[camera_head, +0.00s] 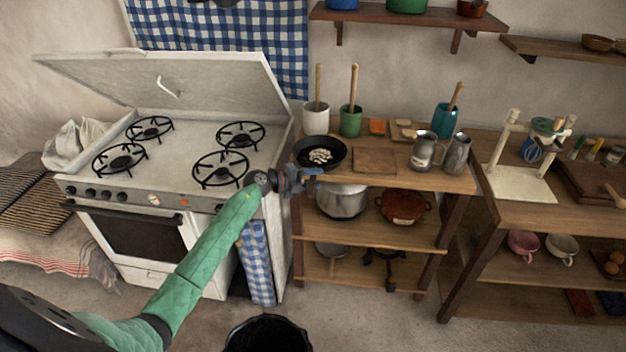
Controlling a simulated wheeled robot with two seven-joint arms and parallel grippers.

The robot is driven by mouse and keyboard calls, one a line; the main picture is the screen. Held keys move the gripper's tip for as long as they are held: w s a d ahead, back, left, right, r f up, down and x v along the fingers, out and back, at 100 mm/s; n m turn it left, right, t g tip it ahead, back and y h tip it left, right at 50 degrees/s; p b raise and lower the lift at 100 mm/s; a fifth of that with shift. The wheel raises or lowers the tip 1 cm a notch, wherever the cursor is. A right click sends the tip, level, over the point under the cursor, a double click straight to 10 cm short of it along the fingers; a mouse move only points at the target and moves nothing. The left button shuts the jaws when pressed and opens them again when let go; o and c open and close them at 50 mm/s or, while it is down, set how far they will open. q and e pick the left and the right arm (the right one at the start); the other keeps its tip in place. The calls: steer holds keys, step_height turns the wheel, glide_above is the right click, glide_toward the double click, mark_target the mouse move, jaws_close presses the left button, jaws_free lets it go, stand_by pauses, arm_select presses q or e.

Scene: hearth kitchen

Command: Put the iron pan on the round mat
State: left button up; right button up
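A black iron pan (335,144) with pale pieces of something in it sits at the left end of the wooden shelf unit's top. My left gripper (312,177) is at the front left edge of that top, just in front of and below the pan. The gripper's fingers are small and dark here, and I cannot tell whether they are apart or whether they touch the pan or its handle. I cannot make out a round mat in this view. My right gripper is not in view.
A square wooden board (375,160) lies right of the pan. A white pot (316,120) and a green pot (350,122) with wooden utensils stand behind. Metal jugs (424,152) stand further right. The white stove (185,135) with its lid raised is on the left.

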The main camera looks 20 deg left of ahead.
arm_select(q)
steer(key=shift+a, duration=0.1)
steer(key=shift+s+a, duration=0.25)
steer(key=shift+s, duration=0.05)
steer(key=b+v, duration=0.3)
steer(key=v, duration=0.8)
steer(key=shift+r+b, duration=0.2)
steer(key=shift+b, duration=0.15)
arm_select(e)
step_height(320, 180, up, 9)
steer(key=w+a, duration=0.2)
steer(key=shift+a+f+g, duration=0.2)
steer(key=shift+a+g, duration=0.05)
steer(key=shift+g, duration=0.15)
arm_select(q)
steer(key=shift+d, duration=0.1)
steer(key=shift+s, duration=0.1)
